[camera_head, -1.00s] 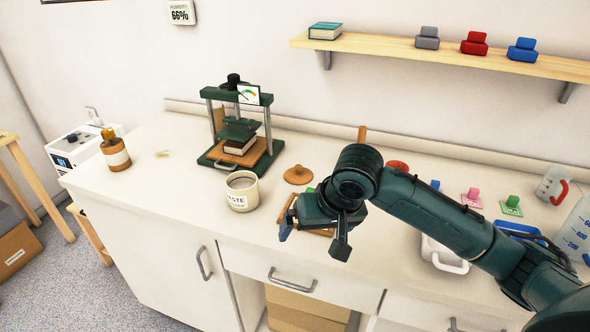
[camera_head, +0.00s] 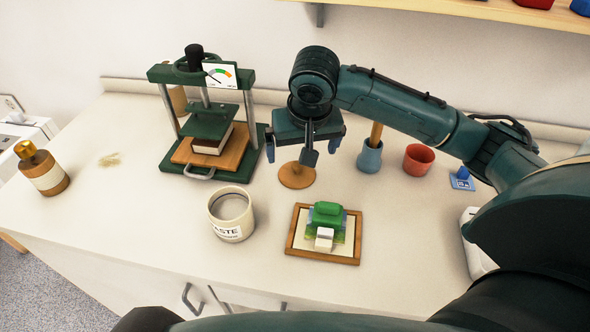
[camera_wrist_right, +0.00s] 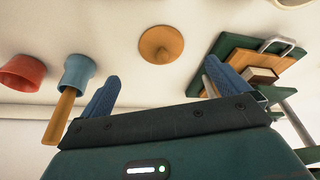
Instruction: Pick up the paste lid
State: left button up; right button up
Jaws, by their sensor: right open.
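The paste lid (camera_head: 297,176) is a round orange-brown disc with a small raised centre, lying flat on the white counter. It is behind and to the right of the open paste jar (camera_head: 231,216), a cream pot labelled PASTE. My right gripper (camera_head: 303,154) is open and empty, with its blue fingers pointing down above the lid, apart from it. In the right wrist view the lid (camera_wrist_right: 161,45) lies beyond the gap between the two fingers (camera_wrist_right: 160,73), near its middle. My left gripper is not in view.
A green press (camera_head: 208,130) holding a book stands left of the lid. A blue cup (camera_head: 370,158) with a wooden handle and a red cup (camera_head: 418,160) stand to the right. A wooden frame (camera_head: 322,254) with green and white items lies in front. The counter's left front is clear.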

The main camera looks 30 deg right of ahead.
aim_at(298, 166)
jog(key=x, duration=0.9)
jog(key=shift+w+r, duration=0.15)
jog(key=shift+w, duration=0.2)
jog(key=shift+c, duration=0.2)
jog(key=c, duration=1)
